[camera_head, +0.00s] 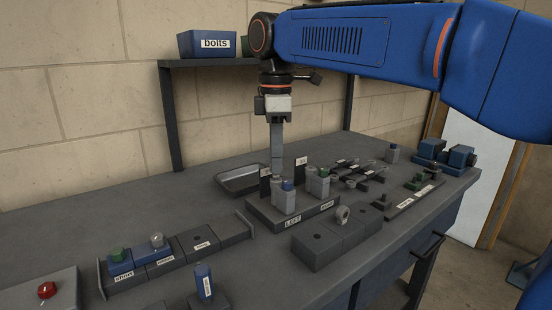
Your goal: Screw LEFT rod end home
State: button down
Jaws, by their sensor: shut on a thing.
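My gripper (277,172) points straight down over the dark fixture labelled LEFT (270,218). Its fingers are shut, with the tips low behind the fixture's upright grey posts. The thing between them, which I take to be the left rod end, is too small and hidden to make out. A post with a blue top (287,198) stands just in front of the fingertips. A second group with a green top (319,183) stands to the right. I cannot tell how deep any thread sits.
A labelled row of blocks (170,259) lies at left, near a red button (47,290). A metal tray (243,181) lies behind. A blue bolts bin (207,43) sits on the shelf. Small labelled parts (362,170) lie to the right.

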jog(key=shift+n, duration=0.6)
jog(key=n, duration=0.2)
jog(key=shift+n, duration=1.6)
jog(key=shift+n, duration=0.8)
jog(key=n, duration=0.3)
jog(key=shift+f+n, duration=0.1)
jog(key=shift+n, duration=0.2)
